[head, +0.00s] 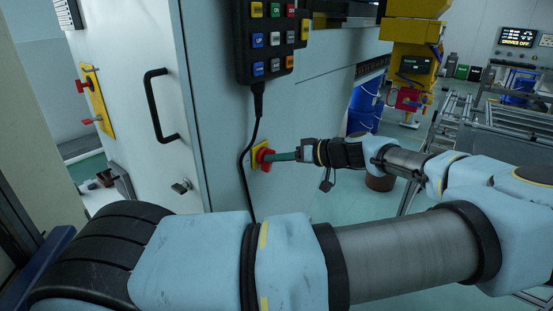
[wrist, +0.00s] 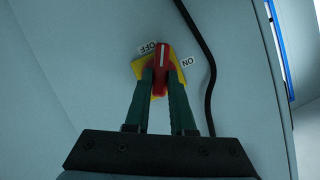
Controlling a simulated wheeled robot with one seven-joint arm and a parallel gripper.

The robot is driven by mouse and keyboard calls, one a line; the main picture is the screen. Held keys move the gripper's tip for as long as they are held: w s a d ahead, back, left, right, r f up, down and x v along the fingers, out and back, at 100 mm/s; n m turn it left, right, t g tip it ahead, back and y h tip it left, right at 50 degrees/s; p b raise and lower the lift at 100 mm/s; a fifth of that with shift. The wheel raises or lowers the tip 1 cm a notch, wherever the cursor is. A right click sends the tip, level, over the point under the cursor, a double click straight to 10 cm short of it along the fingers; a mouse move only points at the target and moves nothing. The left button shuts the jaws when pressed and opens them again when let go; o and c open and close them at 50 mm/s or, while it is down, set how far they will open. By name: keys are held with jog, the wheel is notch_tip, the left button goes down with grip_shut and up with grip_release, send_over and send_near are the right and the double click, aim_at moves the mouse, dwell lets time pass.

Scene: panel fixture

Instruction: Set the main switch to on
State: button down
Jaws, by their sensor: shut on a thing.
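The main switch is a red rotary handle (head: 264,154) on a yellow plate (head: 254,163), low on the side of the grey cabinet. In the wrist view the red handle (wrist: 162,60) carries a white line and stands across the yellow plate (wrist: 178,72). An OFF label (wrist: 146,48) is at its upper left and an ON label (wrist: 188,62) at its right. The handle points between the two labels, nearer OFF. My gripper (wrist: 162,74) is shut on the handle, one green finger on each side. In the head view my gripper (head: 274,157) reaches it from the right.
A black cable (wrist: 208,70) hangs close beside the switch, down from a keypad pendant (head: 271,40). A black door handle (head: 152,108) and a yellow panel with red handles (head: 97,104) are further left. Blue drums (head: 364,104) stand behind my arm.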

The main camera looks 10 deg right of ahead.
jog(key=m+y, duration=0.1)
jog(key=m, duration=0.2)
jog(key=m+y, duration=0.2)
jog(key=m, duration=0.1)
jog(key=m+y+b, duration=0.1)
jog(key=m+y, duration=0.1)
jog(key=m, duration=0.1)
jog(key=shift+w+d+f+g, duration=0.15)
jog(key=shift+d+f+g, duration=0.05)
jog(key=shift+f+g, duration=0.2)
jog(key=shift+m, duration=0.4)
jog(key=c, duration=0.8)
grip_release()
jog(key=shift+o, duration=0.2)
